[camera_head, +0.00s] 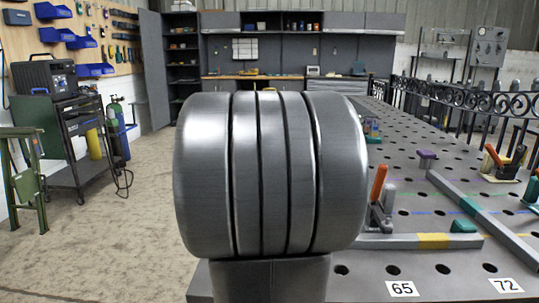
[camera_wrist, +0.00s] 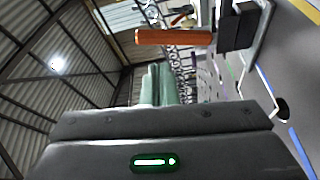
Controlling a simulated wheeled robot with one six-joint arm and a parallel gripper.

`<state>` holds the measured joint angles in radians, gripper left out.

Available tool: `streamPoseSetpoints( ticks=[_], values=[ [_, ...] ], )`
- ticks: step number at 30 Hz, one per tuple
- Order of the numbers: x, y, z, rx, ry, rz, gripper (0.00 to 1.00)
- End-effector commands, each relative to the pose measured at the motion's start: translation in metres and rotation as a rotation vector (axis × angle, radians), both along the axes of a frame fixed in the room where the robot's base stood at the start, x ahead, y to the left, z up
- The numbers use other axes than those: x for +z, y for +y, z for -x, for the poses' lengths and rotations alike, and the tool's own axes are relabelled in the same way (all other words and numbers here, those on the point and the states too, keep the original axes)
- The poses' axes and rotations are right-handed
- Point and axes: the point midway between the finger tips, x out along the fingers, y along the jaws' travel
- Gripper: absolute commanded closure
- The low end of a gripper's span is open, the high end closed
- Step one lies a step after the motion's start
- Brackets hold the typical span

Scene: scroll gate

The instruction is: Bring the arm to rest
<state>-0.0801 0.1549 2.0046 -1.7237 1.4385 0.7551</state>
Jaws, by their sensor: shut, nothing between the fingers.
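My gripper (camera_wrist: 158,75) shows in the wrist view, its two greenish fingers together and nothing between them. A green light glows on its housing. A toggle clamp with an orange handle (camera_wrist: 174,36) lies beyond the fingers in the wrist view, toward the top, apart from them. In the head view my own large grey arm joint fills the middle and hides what is behind it; the gripper does not show there.
A perforated welding table (camera_head: 365,288) runs back on the right. On it are the orange-handled clamp (camera_head: 379,183), steel bars (camera_head: 480,218), a purple-topped clamp (camera_head: 427,155) and a black scroll railing (camera_head: 460,103). A tool cart (camera_head: 75,140) stands left; the floor (camera_head: 105,225) there is clear.

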Motion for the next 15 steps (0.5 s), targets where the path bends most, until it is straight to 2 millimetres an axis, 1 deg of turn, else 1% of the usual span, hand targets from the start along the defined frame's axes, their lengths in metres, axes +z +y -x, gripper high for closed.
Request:
streamPoseSetpoints(
  ticks=[3, 15],
  values=[
    [0.000, 0.015, 0.003, 0.005, -0.001, 0.000, 1.00],
    [-0.003, 0.059, 0.015, 0.004, 0.000, 0.000, 1.00]
  ],
)
